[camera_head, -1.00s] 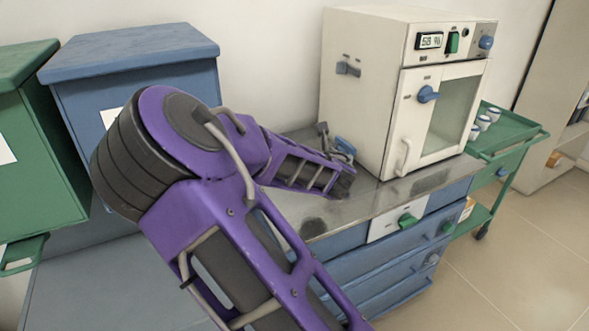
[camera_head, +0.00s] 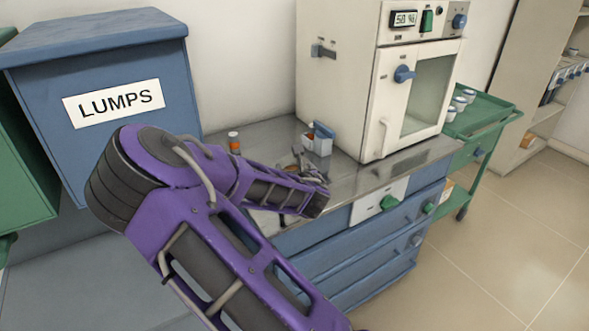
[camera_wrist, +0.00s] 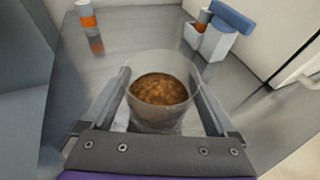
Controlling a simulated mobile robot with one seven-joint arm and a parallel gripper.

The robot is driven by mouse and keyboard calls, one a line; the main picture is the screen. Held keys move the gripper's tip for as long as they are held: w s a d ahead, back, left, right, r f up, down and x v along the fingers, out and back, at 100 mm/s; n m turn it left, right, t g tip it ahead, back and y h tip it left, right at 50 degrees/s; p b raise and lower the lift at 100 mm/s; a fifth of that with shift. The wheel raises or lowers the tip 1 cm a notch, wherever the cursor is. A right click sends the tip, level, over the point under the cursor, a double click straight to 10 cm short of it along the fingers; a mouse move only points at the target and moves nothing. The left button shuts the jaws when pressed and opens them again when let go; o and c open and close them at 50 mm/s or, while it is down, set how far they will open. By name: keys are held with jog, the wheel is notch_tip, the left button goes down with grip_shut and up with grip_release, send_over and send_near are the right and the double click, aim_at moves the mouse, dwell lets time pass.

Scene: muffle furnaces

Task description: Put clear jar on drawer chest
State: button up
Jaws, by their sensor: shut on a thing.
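The clear jar (camera_wrist: 162,118) with brown lumpy contents sits upright between the two fingers of my gripper (camera_wrist: 160,85) in the wrist view. My gripper is shut on it. In the head view my gripper (camera_head: 302,162) is over the metal top of the blue drawer chest (camera_head: 345,260), left of the white furnace; my arm hides most of the jar there. The chest's metal top also fills much of the wrist view (camera_wrist: 95,70). I cannot tell whether the jar's base touches the top.
An orange-labelled bottle (camera_head: 234,143) and a white holder (camera_head: 318,142) stand at the back of the metal top. The white furnace (camera_head: 345,80) stands to the right. A blue LUMPS bin (camera_head: 125,75) is left; a green trolley (camera_head: 490,118) is far right.

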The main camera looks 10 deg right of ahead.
jog(key=shift+f, duration=0.15)
jog(key=o, duration=1.4)
jog(key=shift+s+r, duration=0.2)
jog(key=shift+r, duration=0.1)
jog(key=p+v, duration=0.1)
jog(key=v, duration=1)
jog(key=shift+s+a+r+p, duration=0.1)
jog(key=shift+s+p, duration=0.2)
jog(key=shift+p, duration=0.1)
